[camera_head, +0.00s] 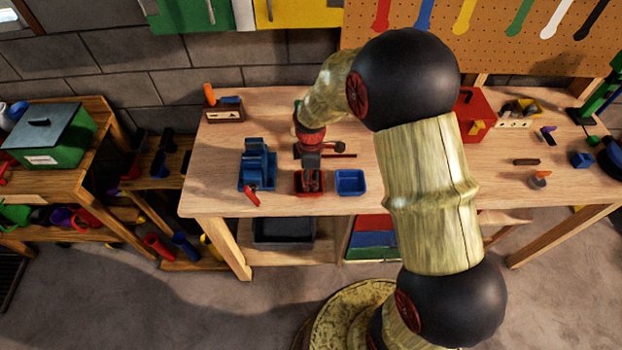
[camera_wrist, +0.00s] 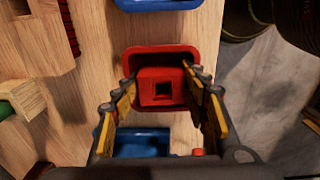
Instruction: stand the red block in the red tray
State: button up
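The red tray (camera_head: 299,190) lies near the front edge of the workbench; it fills the middle of the wrist view (camera_wrist: 133,55). The red block (camera_wrist: 160,86), with a dark square hole in its upper face, is inside the tray's outline. My gripper (camera_wrist: 159,80) points down over the tray, its fingers open on both sides of the block. The fingertips are close to the block's sides, with a narrow gap on the left; contact on the right is unclear. The block's underside is hidden.
A blue tray (camera_head: 350,182) is just right of the red tray, and a blue vise (camera_head: 256,165) with a red handle is on its left. A red box (camera_head: 473,112) and small tools lie farther right. Bare wood separates them.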

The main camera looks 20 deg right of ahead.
jog(key=o, duration=0.4)
jog(key=shift+s+f+g, duration=0.15)
jog(key=shift+s+f, duration=0.1)
jog(key=shift+f, duration=0.3)
jog(key=shift+s+f+g, duration=0.15)
jog(key=shift+s+f, duration=0.1)
jog(key=shift+f, duration=0.3)
jog(key=shift+r, duration=0.15)
notch_tip(320, 180, up, 14)
jog(key=p, duration=0.3)
jog(key=s+r+m+t, duration=0.3)
jog(key=s+r+m, duration=0.35)
jog(key=r, duration=0.65)
jog(key=s+r+m+t, duration=0.1)
jog(key=s+r+m, duration=0.2)
jog(key=s, duration=0.4)
jog(key=s+r+m+t, duration=0.1)
jog(key=s+r+m, duration=0.2)
jog(key=s+m, duration=0.2)
jog(key=s, duration=0.2)
jog(key=shift+s+a+r+t, duration=0.2)
jog(key=shift+s+r+t, duration=0.15)
jog(key=shift+s+t, duration=0.05)
jog(key=shift+f+b, duration=0.1)
jog(key=shift+b, duration=0.2)
